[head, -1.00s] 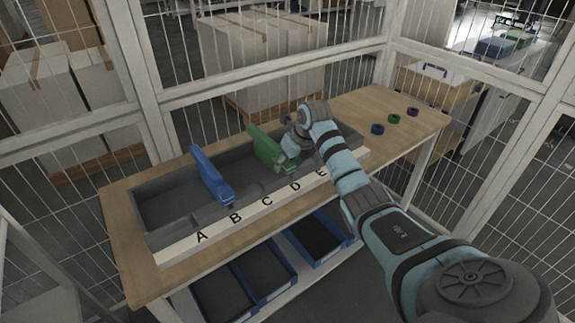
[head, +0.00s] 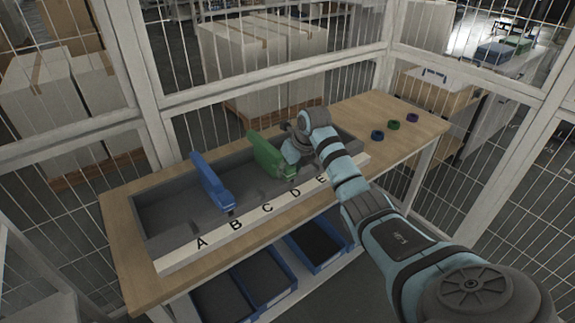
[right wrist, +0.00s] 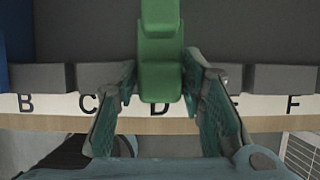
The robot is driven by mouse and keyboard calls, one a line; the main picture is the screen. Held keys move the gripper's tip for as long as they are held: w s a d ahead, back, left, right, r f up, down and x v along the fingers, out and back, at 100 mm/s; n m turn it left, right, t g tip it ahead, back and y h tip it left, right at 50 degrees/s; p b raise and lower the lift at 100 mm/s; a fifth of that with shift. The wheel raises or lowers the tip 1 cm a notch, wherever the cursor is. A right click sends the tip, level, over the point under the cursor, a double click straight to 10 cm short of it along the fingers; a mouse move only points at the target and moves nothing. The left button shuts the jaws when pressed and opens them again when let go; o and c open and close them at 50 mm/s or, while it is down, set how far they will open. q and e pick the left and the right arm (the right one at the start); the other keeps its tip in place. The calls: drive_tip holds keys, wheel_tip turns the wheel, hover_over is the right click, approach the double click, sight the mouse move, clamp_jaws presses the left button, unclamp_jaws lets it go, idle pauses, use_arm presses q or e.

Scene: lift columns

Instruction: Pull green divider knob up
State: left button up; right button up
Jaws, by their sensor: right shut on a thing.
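The green divider (head: 266,154) stands across the grey trough, its near end above the letter D on the white strip. In the right wrist view the green divider's knob end (right wrist: 160,80) lies between the two fingers. My right gripper (head: 294,161) is at this near end, partly hidden by its own arm in the head view. It is shut on the knob (right wrist: 160,55), with one finger on each side (right wrist: 160,68). I cannot tell whether the divider is raised from its slot. My left gripper is not in view.
A blue divider (head: 210,182) stands in the trough (head: 160,210) near B. Blue, green and purple rings (head: 393,125) lie on the table's right end. Blue bins (head: 318,246) sit below the table (head: 120,245). White mesh fencing closes off the back and sides.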

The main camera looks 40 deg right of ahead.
drive_tip(key=shift+w+d+r+p, duration=0.1)
drive_tip(key=shift+w+r+p, duration=0.1)
drive_tip(key=shift+r+p, duration=0.4)
drive_tip(key=shift+r, duration=0.4)
drive_tip(key=shift+c, duration=0.9)
drive_tip(key=shift+s+r+p, duration=0.15)
drive_tip(key=shift+r+p, duration=0.2)
drive_tip(key=shift+p, duration=0.1)
drive_tip(key=shift+f, duration=0.1)
drive_tip(key=o, duration=0.8)
drive_tip(key=shift+c, duration=0.2)
drive_tip(key=shift+o, duration=0.8)
drive_tip(key=shift+s, duration=0.15)
